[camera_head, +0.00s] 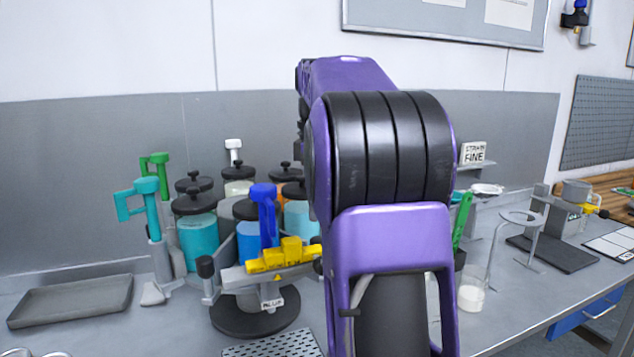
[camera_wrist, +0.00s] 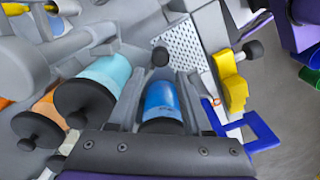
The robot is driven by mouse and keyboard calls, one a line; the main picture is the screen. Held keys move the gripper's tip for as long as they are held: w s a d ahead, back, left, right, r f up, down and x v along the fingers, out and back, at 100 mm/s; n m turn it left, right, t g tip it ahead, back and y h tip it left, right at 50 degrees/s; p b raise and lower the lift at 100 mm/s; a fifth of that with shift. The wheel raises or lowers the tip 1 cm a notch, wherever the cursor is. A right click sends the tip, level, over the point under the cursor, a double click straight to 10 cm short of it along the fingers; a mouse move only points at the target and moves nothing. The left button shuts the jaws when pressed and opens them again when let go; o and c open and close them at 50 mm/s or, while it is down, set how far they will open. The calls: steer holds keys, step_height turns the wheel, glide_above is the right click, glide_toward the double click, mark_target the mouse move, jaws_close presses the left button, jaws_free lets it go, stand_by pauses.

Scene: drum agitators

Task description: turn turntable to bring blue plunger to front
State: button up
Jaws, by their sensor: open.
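The blue plunger (camera_head: 264,215) stands upright at the near side of the turntable in the head view, just behind a yellow block (camera_head: 285,253). A blue handle (camera_wrist: 258,132) shows at the lower right in the wrist view, apart from the fingers. The turntable carries several black-lidded jars above a round dark base (camera_head: 255,318). My gripper (camera_wrist: 160,80) is open in the wrist view, its grey fingers either side of a blue jar (camera_wrist: 160,98); I cannot tell whether they touch it. In the head view my arm hides the gripper and the turntable's right side.
Teal (camera_head: 145,195) and green (camera_head: 158,165) plungers stand at the left. A grey tray (camera_head: 70,302) lies at the far left. A perforated plate (camera_head: 275,345) is at the front. A ring stand (camera_head: 515,225) and a small white cup (camera_head: 471,295) stand to the right.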

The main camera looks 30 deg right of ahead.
steer(key=shift+r, duration=2.1)
